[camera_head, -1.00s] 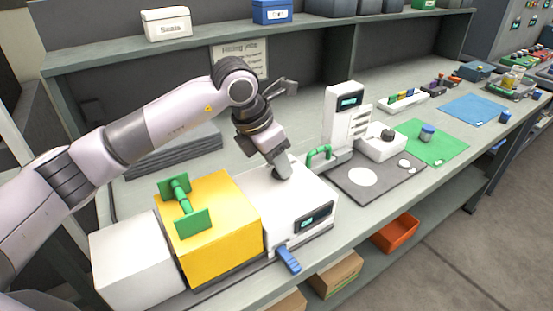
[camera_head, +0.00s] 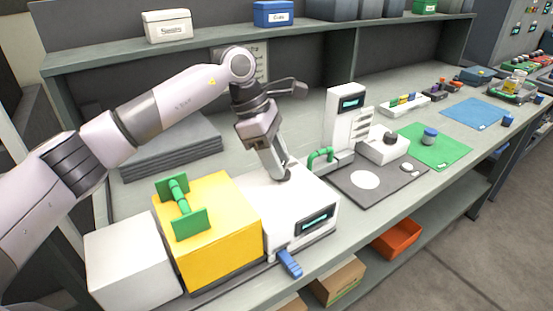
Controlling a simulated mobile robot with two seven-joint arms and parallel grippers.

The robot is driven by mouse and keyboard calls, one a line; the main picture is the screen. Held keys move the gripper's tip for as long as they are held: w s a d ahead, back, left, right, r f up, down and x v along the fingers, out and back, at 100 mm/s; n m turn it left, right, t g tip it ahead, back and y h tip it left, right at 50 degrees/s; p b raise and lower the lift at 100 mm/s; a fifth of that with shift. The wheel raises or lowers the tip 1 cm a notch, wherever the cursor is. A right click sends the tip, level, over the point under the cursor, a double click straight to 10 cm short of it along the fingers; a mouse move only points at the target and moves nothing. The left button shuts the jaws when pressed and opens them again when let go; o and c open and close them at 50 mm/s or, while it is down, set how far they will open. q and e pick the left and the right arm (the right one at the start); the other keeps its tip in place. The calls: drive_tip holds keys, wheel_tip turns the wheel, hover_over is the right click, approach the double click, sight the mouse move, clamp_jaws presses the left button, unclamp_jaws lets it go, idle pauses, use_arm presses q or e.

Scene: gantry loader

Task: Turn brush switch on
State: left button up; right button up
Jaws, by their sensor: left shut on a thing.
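A white machine (camera_head: 312,205) with a dark display on its front stands on the bench, right of a yellow block with a green handle. My left gripper (camera_head: 281,174) points down onto the machine's top. It is shut on a small part there, which looks to be the brush switch; the fingers mostly hide it, and its on or off position cannot be told. A blue lever (camera_head: 289,263) sticks out at the machine's front, apart from the gripper. My right gripper is out of view.
The yellow block (camera_head: 232,245) and a white block (camera_head: 130,265) stand to the left. A green curved handle (camera_head: 320,158) and a white device with a display (camera_head: 344,115) stand close on the right. A shelf (camera_head: 200,52) runs behind the arm.

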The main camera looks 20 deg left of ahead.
use_arm(q)
drive_tip(key=shift+w+m+g, duration=0.15)
drive_tip(key=shift+m+g, duration=0.35)
drive_tip(key=shift+m, duration=0.7)
drive_tip(key=o, duration=1.1)
drive_tip(key=shift+c, duration=0.2)
drive_tip(key=shift+r, duration=0.15)
drive_tip(key=v, duration=0.7)
